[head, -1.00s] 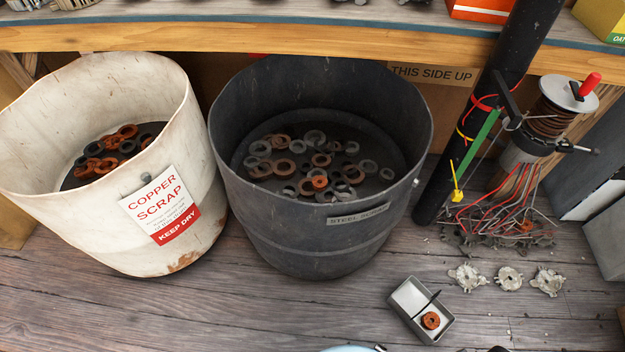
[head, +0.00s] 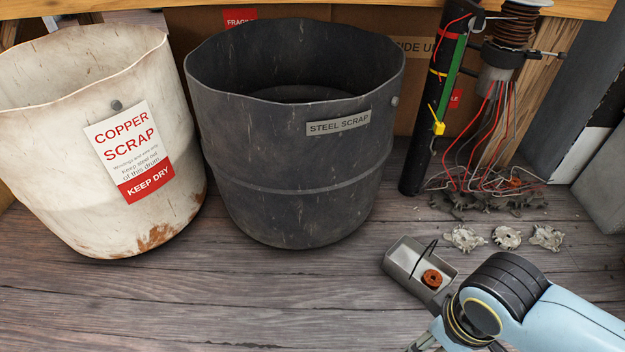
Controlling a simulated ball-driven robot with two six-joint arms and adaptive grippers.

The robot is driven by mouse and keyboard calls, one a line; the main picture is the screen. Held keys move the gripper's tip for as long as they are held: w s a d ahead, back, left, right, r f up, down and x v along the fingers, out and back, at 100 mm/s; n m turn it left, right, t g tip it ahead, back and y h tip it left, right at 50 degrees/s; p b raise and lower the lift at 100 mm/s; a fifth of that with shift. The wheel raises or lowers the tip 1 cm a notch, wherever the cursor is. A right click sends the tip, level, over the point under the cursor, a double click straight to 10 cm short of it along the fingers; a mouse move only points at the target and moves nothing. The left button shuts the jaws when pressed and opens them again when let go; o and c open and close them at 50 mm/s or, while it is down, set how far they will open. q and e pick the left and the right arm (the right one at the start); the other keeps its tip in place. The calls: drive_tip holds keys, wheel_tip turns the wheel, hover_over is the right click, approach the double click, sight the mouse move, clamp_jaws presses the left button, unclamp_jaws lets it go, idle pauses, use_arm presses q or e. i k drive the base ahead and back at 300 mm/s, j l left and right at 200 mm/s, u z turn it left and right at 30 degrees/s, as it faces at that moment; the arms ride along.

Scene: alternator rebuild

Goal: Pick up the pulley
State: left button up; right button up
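A small grey open box (head: 396,262) stands on the wooden floor at the lower right. A rust-brown round part with a hole (head: 432,279) lies in it; it may be the pulley, but I cannot tell for sure. A thin dark rod leans across the box. My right arm comes in from the lower right, its wrist just in front of the box. A part of my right gripper (head: 428,341) shows at the bottom edge, mostly cut off, so its fingers cannot be judged. My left gripper is not in view.
A white copper scrap drum (head: 60,180) and a dark steel scrap drum (head: 290,170) stand at the left and middle. Several pale castings (head: 506,238) lie right of the box. A black post (head: 418,160) and wires (head: 485,150) rise behind. The floor at front left is clear.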

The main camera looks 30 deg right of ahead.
sight(428, 275)
drive_tip(key=z, duration=1.85)
